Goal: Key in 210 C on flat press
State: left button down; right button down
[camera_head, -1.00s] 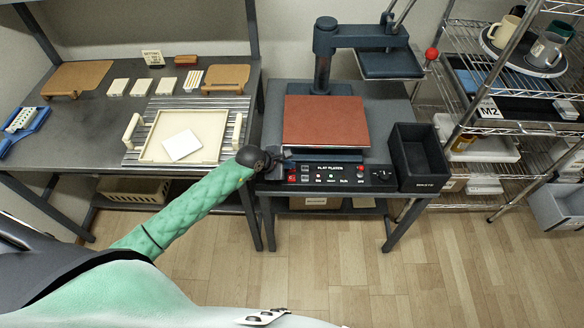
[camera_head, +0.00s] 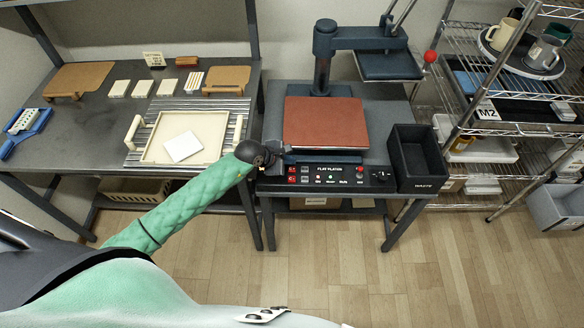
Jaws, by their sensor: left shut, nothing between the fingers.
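The flat press has a dark body with a reddish-brown platen (camera_head: 325,122). Its black control panel (camera_head: 335,174) runs along the front edge and is labelled FLAT PLATEN. Small red-lit displays (camera_head: 292,168) are at the panel's left end; their digits are too small to read. Small buttons (camera_head: 331,178), a red button (camera_head: 360,169) and a dark knob (camera_head: 380,175) are further right. My left gripper (camera_head: 282,158) is shut and empty, just beside the panel's upper left corner. Its fingertips are small and dark, and I cannot tell whether they touch the press. My right gripper is out of view.
The press's upper plate (camera_head: 388,66) is swung to the right, with a red-knobbed handle (camera_head: 430,55). A black waste bin (camera_head: 417,157) stands right of the panel. A cream tray (camera_head: 150,152) with a white tile is on the left table. A wire rack (camera_head: 480,125) holds mugs at right.

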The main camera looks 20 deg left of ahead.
aim_at(290, 171)
pick_arm(q)
jog(key=shift+r+p, duration=0.6)
jog(key=shift+r, duration=1)
jog(key=shift+d, duration=0.1)
